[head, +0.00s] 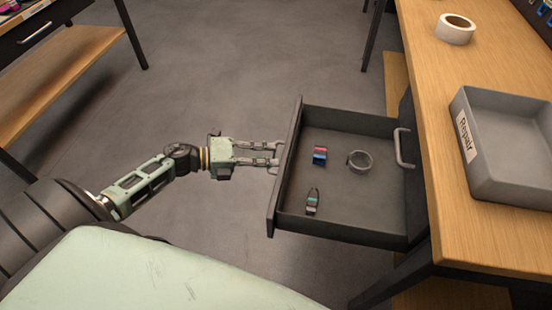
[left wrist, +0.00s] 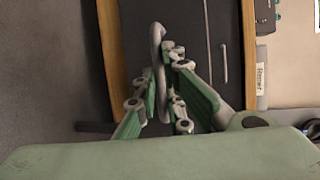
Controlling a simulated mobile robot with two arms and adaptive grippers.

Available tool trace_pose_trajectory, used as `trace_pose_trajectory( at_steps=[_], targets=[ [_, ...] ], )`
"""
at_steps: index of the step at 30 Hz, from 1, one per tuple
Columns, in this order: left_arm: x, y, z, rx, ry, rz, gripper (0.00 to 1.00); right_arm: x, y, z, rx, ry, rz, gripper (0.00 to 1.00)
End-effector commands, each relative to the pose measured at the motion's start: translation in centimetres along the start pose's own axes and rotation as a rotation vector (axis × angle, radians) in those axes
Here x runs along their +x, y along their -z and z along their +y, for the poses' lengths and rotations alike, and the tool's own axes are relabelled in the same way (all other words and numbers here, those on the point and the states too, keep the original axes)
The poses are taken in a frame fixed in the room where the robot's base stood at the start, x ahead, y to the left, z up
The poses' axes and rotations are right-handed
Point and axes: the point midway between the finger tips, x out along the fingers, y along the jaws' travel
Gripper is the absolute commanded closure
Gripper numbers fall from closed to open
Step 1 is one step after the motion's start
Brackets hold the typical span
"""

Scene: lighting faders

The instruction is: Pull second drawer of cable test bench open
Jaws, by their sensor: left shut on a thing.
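The cable test bench (head: 455,210) has a wooden top at the right of the head view. A dark drawer (head: 340,222) stands well out from its front, showing its inside. Another drawer handle (head: 403,148) is on the bench front, behind and above the open drawer. My left gripper (head: 274,157) is at the outer face of the drawer front, shut on its handle. In the left wrist view the grey handle (left wrist: 157,40) runs between the fingers (left wrist: 164,75). The handle is mostly hidden in the head view. My right gripper is not in view.
On the bench top are a grey tray (head: 505,105) labelled Repair and a tape roll (head: 455,29). Floor left of the drawer is clear.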

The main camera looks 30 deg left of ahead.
Motion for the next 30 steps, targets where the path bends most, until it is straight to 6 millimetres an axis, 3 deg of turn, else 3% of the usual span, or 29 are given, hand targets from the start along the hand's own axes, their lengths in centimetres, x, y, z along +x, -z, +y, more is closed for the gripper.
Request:
trace_pose_trajectory(
  at_steps=[11, 12, 14, 23, 30],
  targets=[
    [-0.1, 0.1, 0.2, -0.006, -0.002, 0.003, 1.00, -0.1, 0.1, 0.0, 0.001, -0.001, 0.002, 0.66],
    [-0.1, 0.1, 0.2, -0.006, -0.002, 0.003, 0.89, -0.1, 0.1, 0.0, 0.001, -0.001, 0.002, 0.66],
    [-0.1, 0.1, 0.2, -0.005, -0.002, 0.003, 0.83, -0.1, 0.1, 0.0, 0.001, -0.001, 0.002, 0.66],
    [-0.2, 0.0, 0.1, -0.002, -0.001, 0.001, 0.83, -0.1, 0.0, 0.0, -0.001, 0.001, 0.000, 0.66],
    [-2.9, 0.0, 0.2, -0.003, -0.006, 0.001, 0.83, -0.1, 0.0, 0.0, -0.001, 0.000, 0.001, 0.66]
  ],
)
